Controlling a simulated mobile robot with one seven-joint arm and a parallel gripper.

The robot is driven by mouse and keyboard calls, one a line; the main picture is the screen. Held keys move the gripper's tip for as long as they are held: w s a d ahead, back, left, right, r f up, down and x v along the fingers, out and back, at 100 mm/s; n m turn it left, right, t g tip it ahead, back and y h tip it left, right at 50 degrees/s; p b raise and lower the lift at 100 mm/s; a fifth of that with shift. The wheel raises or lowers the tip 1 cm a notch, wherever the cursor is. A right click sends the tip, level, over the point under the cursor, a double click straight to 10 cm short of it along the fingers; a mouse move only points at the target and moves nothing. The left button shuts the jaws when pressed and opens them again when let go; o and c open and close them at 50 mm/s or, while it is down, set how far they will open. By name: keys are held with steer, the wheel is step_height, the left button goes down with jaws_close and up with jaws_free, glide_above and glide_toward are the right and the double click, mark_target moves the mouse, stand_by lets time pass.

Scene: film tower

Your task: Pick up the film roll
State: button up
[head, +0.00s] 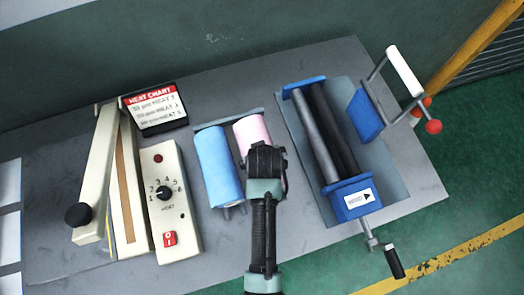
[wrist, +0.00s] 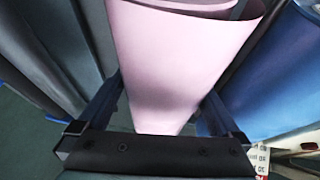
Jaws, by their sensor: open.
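Two film rolls stand side by side on a grey holder (head: 229,118) in the head view: a blue roll (head: 217,165) and a pink roll (head: 248,130). My gripper (head: 264,162) is over the near part of the pink roll and hides much of it. In the wrist view the pink roll (wrist: 170,65) fills the middle, with one open finger on each side of it. I cannot tell whether the fingers touch it. The blue roll (wrist: 270,75) shows at the right of that view.
Left on the grey table (head: 80,165) are a heat sealer (head: 165,205) with dial and red switch, and a heat chart (head: 152,105). At right is a blue-ended roller device (head: 352,197) with a crank (head: 394,262) and red-knobbed handle (head: 432,127).

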steer(key=shift+f, duration=0.2)
jaws_close()
steer(key=shift+w+r, duration=0.1)
steer(key=shift+w, duration=0.05)
